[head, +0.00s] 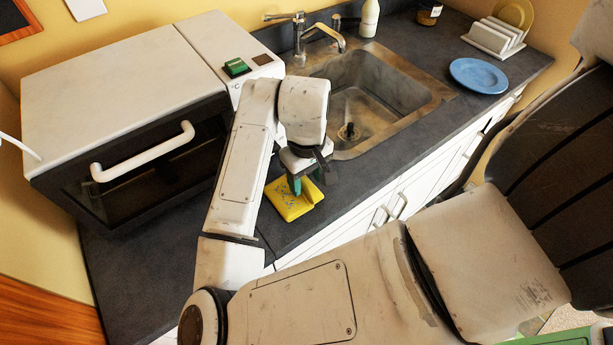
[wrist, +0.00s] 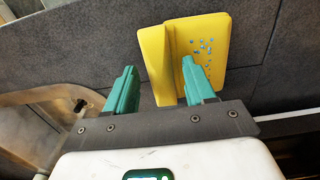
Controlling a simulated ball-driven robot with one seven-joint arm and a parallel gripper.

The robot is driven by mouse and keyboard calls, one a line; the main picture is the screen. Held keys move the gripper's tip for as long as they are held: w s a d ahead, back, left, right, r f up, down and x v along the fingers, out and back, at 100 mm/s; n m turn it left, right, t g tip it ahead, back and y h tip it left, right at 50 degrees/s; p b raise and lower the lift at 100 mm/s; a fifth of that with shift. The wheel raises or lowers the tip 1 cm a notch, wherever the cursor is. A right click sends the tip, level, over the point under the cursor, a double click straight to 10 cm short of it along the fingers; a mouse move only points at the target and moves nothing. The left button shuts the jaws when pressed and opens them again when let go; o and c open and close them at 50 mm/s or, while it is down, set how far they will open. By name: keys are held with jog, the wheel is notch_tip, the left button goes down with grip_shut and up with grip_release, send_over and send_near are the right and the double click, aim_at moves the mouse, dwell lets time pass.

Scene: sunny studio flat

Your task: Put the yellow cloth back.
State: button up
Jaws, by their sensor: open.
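The yellow cloth (head: 291,200) lies on the dark counter in front of the microwave and left of the sink. It has blue specks and a raised fold along one side, seen in the wrist view (wrist: 228,58). My gripper (wrist: 158,80) is open, with two green fingers. In the wrist view the right finger overlaps the cloth and the left finger is off to its left, with the raised fold between them. In the head view my gripper (head: 305,180) is right at the cloth, and my wrist hides part of it. I cannot tell whether the fingers touch it.
A white microwave (head: 120,75) with a handle stands at the left. The steel sink (head: 385,85) with a tap (head: 320,32) is to the right. Beyond it are a blue plate (head: 478,75), a white rack (head: 493,38), a white bottle (head: 369,18) and a jar (head: 429,12).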

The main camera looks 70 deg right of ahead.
aim_at(306, 182)
notch_tip(306, 182, up, 12)
jog(key=p, duration=0.1)
jog(key=shift+p, duration=0.3)
